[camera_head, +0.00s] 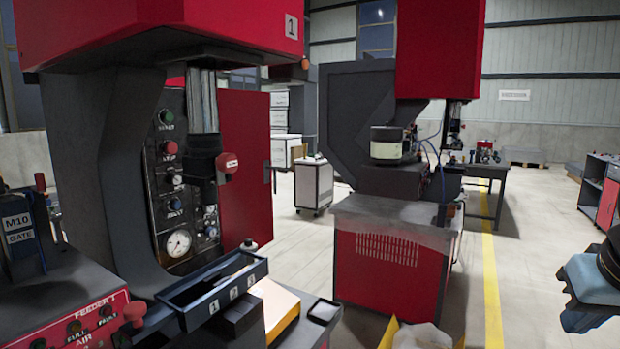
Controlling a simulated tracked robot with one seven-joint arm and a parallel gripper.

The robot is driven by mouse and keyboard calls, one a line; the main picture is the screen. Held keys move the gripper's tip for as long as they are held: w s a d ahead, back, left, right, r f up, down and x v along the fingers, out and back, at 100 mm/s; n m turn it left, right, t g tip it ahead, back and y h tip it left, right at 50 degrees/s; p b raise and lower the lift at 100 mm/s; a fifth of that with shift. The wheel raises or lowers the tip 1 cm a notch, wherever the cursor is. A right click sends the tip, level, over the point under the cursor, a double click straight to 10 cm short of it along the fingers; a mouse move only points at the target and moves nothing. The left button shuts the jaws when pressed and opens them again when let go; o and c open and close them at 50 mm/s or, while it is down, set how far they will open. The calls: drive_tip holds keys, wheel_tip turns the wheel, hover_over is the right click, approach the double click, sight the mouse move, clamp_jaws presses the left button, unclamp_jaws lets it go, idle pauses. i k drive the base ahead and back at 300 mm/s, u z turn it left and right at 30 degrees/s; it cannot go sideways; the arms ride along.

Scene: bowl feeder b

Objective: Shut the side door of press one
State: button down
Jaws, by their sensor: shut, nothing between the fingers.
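Press one (105,35), red and dark grey with a plate marked 1, fills the left of the head view. A flat red panel (245,170), which looks like its side door, stands upright beyond the control panel. It stands out to the right of the press frame, so it looks open. A small dark fitting, perhaps its handle, is at its right edge. The press ram and its red knob partly hide the panel's left side. A blue-grey and black part of my arm shows at the right edge. My gripper's fingers are not in view.
A blue tray (215,316) with numbered slots juts out below the press. Feeder 1 (85,315) is at lower left. A second red press (390,255) stands right of the door. A white cabinet (313,186) is behind. Open floor with a yellow line lies to the right.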

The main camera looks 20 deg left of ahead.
sight(245, 204)
drive_tip(key=u, duration=0.25)
drive_tip(key=i, duration=1.15)
drive_tip(key=u, duration=0.55)
